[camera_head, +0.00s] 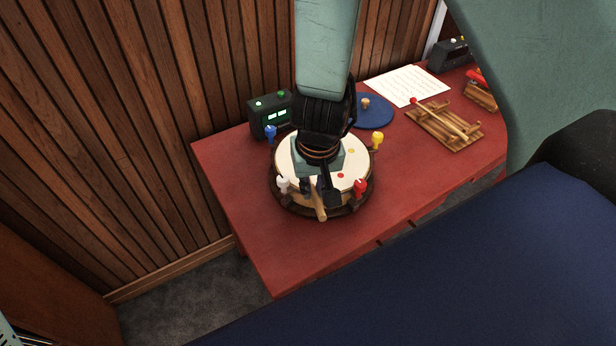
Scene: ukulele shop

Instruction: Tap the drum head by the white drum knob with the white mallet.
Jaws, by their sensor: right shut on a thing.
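A round drum with a cream drum head (293,152) stands on the red table. Around its rim are a white drum knob (283,185) at front left, a red knob (360,187), a yellow knob (377,140) and a blue knob (270,132). My right gripper (319,190) is over the front of the drum, shut on a mallet with a wooden handle (319,207). The handle's end sticks out toward the front rim, right of the white knob. The mallet's head is hidden, so its colour and any contact with the drum cannot be told. My left gripper is out of view.
A wood-slat wall is close behind.

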